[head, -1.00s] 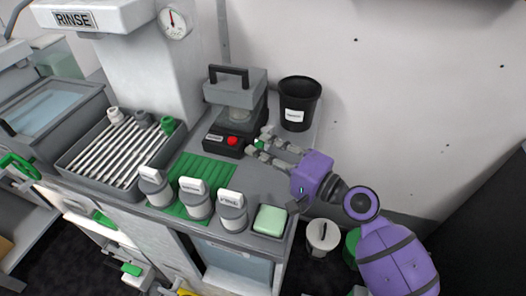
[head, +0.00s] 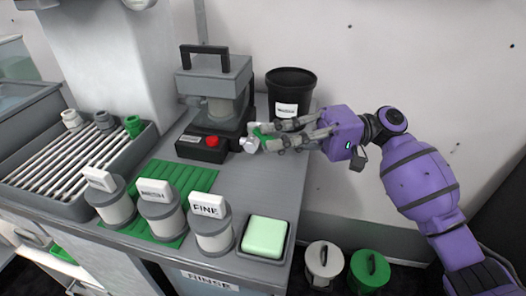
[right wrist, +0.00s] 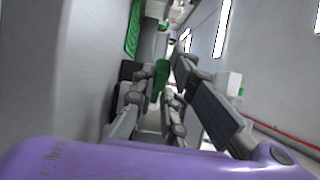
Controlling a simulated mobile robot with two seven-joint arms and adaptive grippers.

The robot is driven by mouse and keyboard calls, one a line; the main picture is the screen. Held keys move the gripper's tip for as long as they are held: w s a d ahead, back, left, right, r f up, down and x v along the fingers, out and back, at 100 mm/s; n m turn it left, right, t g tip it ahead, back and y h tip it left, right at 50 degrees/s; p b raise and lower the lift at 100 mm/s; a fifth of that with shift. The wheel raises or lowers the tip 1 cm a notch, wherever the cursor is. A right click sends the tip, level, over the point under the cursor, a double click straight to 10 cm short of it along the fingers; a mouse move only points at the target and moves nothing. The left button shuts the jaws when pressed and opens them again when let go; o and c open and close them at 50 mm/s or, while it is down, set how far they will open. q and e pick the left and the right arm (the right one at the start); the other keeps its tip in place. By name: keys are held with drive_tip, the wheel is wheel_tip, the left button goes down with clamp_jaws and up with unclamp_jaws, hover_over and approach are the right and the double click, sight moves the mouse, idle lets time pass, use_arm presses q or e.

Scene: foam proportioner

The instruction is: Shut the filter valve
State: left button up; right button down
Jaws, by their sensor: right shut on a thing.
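The filter valve is a white fitting (head: 249,145) on the right side of the dark base of the grey filter unit (head: 213,85). Its green handle (head: 262,132) shows at the fingertips. My right gripper (head: 268,137) reaches in from the right at the valve and is shut on the green handle. In the right wrist view the green handle (right wrist: 161,79) stands between the two fingers. The fingers hide part of the handle, so its exact angle is hard to tell. My left gripper is in no view.
A black bin (head: 291,88) stands just behind my right gripper. A red button (head: 212,141) is on the unit's base. Several labelled jars, one marked FINE (head: 212,228), and a green soap block (head: 265,236) are at the front. A rod tray (head: 75,165) is left.

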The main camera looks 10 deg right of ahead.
drive_tip(key=shift+w+d+n+g+b, duration=0.25)
drive_tip(key=shift+w+n+g+b, duration=0.15)
drive_tip(key=shift+n+g, duration=0.3)
drive_tip(key=shift+w+d+n+g+h+b, duration=0.15)
drive_tip(key=shift+n+g+h+b, duration=0.2)
drive_tip(key=shift+g, duration=0.45)
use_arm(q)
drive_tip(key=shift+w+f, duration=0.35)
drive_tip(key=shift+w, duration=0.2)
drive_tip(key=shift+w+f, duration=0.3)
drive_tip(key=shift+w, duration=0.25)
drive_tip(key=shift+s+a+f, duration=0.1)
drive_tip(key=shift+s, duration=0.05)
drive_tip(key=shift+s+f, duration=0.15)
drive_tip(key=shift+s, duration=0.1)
use_arm(e)
drive_tip(key=shift+r, duration=0.1)
drive_tip(key=c, duration=1.8)
unclamp_jaws()
drive_tip(key=shift+o, duration=0.2)
